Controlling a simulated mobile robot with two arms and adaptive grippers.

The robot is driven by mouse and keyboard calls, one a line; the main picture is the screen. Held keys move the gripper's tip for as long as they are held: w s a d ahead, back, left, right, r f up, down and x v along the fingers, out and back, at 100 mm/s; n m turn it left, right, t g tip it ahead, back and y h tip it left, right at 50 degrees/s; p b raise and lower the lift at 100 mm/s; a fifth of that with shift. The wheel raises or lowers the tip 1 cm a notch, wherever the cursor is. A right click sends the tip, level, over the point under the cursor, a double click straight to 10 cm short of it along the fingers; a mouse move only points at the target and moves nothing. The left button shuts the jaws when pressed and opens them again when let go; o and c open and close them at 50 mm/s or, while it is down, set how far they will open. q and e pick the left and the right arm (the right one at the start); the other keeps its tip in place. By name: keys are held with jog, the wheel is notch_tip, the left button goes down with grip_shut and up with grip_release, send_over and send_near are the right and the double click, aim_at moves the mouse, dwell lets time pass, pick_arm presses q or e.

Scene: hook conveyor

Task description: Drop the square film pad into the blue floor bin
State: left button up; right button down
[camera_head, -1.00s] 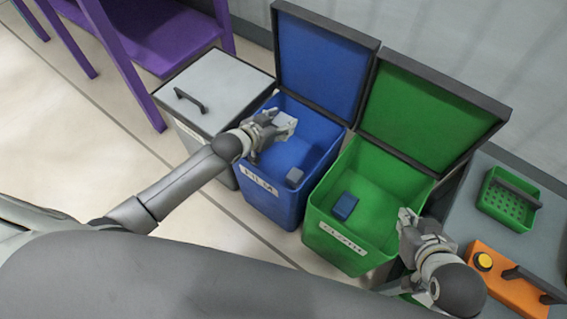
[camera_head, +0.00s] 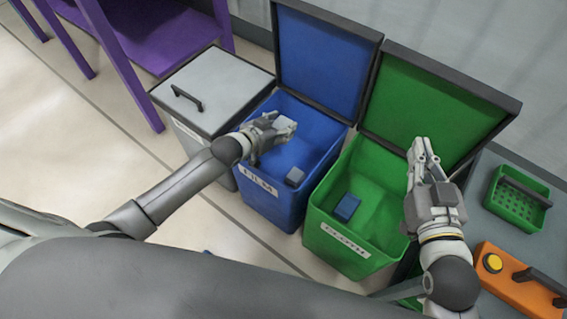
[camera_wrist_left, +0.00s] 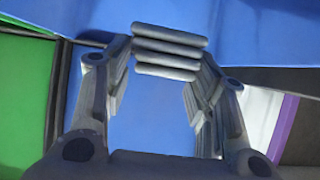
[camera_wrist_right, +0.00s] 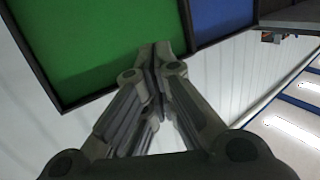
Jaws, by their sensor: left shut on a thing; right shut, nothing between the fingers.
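The blue floor bin (camera_head: 270,207), labelled FILM, stands open with its lid raised. My left gripper (camera_head: 284,128) is over the bin's opening, shut on a grey square pad, which shows as several stacked ridges between the fingertips in the left wrist view (camera_wrist_left: 170,51). The pad is mostly hidden by the fingers in the head view. A small grey block (camera_head: 295,177) lies inside the blue bin. My right gripper (camera_head: 423,152) is shut and empty, in front of the green lid in the head view.
The open green bin (camera_head: 345,255) beside the blue one holds a blue block (camera_head: 346,207). A closed grey-lidded bin (camera_head: 215,92) stands left. At right are a green perforated basket (camera_head: 517,205) and an orange box (camera_head: 515,280) with a yellow button. A purple table (camera_head: 160,40) is at upper left.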

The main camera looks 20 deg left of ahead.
pick_arm(q)
jog(key=shift+f, duration=0.15)
pick_arm(e)
jog(key=shift+w+a+r+t, duration=0.1)
jog(key=shift+a+r+t, duration=0.1)
jog(key=shift+r+t, duration=0.65)
jog(key=shift+r+g, duration=0.2)
jog(key=shift+g, duration=0.05)
pick_arm(q)
jog(key=o, duration=0.9)
jog(key=v, duration=1.2)
jog(key=shift+f, duration=0.1)
